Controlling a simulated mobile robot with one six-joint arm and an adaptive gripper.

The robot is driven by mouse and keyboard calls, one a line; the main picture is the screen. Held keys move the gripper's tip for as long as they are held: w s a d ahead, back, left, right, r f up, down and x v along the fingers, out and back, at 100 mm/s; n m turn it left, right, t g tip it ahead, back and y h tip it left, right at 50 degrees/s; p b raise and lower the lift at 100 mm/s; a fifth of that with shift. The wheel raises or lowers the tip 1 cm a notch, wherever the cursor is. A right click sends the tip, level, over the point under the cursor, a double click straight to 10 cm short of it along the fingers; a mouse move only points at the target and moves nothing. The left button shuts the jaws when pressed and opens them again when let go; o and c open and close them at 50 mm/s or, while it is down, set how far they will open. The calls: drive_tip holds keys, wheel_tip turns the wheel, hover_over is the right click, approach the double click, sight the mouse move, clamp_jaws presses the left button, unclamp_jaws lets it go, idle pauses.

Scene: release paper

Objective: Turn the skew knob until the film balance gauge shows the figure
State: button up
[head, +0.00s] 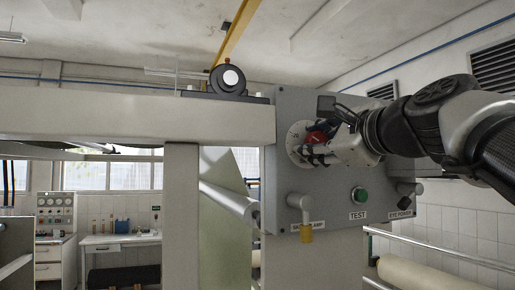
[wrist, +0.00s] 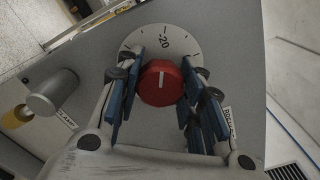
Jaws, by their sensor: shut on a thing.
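The red knob (wrist: 160,83) with a white pointer line sits on a round white dial (wrist: 178,42) marked with ticks and the figure 20, with a short dash beside it. In the head view the dial (head: 293,143) is on the grey panel and the red knob (head: 316,137) is partly hidden by my gripper. My gripper (wrist: 158,90) has its blue-padded fingers on both sides of the knob, shut on it. The same gripper shows in the head view (head: 318,146). A round black gauge with a pale face (head: 230,78) stands on top of the beam; its reading is too small to tell.
Below the dial, the grey panel (head: 336,208) carries a green TEST button (head: 359,195), a lever with a yellow end (head: 306,234) and an EYE POWER switch (head: 405,194). A pale roller (head: 430,280) with a rail lies at the lower right.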

drive_tip(key=n+b, duration=0.1)
drive_tip(key=n, duration=0.4)
drive_tip(key=shift+n+b, duration=0.3)
idle(0.4)
drive_tip(key=o, duration=1.1)
